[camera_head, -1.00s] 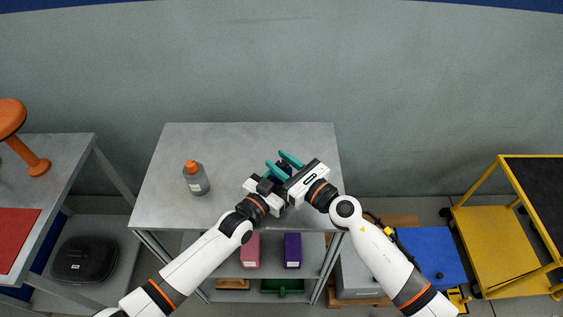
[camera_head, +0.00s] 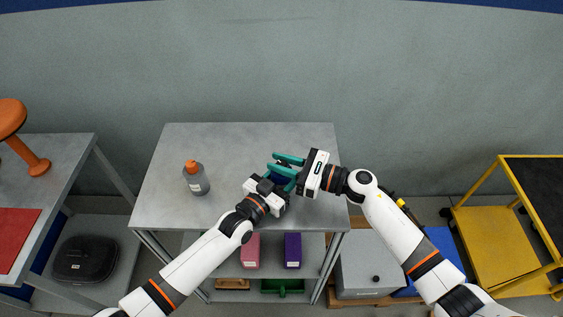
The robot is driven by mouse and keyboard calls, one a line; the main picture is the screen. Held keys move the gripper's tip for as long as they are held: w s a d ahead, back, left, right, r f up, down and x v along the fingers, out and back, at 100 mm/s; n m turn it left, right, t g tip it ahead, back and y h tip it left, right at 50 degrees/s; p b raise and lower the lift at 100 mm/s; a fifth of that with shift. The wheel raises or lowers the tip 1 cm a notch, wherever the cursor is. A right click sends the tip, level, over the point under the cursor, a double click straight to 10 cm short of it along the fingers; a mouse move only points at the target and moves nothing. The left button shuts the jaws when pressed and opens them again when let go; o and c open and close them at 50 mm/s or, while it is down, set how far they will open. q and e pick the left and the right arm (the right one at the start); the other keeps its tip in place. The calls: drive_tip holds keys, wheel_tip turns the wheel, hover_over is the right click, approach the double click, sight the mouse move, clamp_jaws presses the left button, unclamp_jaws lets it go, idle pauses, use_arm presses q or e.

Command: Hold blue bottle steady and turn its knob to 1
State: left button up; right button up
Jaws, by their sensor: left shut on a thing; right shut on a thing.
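The blue bottle (camera_head: 279,180) stands near the right side of the grey table and is mostly hidden between my grippers; only a dark blue patch shows. My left gripper (camera_head: 282,183) reaches in from the front left and is shut on the bottle's body. My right gripper (camera_head: 280,164) reaches in from the right with its teal fingers pointing left over the bottle's top, shut on its knob. The knob and its number marks are hidden by the fingers.
A grey bottle with an orange cap (camera_head: 196,178) stands on the left of the table (camera_head: 225,150). Pink (camera_head: 251,250) and purple (camera_head: 292,250) boxes sit on the shelf below. A yellow cart (camera_head: 500,230) is at the right. The table's back is clear.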

drive_tip(key=shift+f+n+g+y, duration=0.1)
drive_tip(key=shift+n+g+y, duration=0.2)
drive_tip(key=shift+n+g, duration=1.05)
drive_tip(key=shift+n+g+y, duration=0.3)
drive_tip(key=shift+n+g, duration=0.45)
drive_tip(key=shift+g, duration=1.1)
drive_tip(key=o, duration=1)
drive_tip(key=d, duration=1.2)
drive_tip(key=shift+w, duration=0.1)
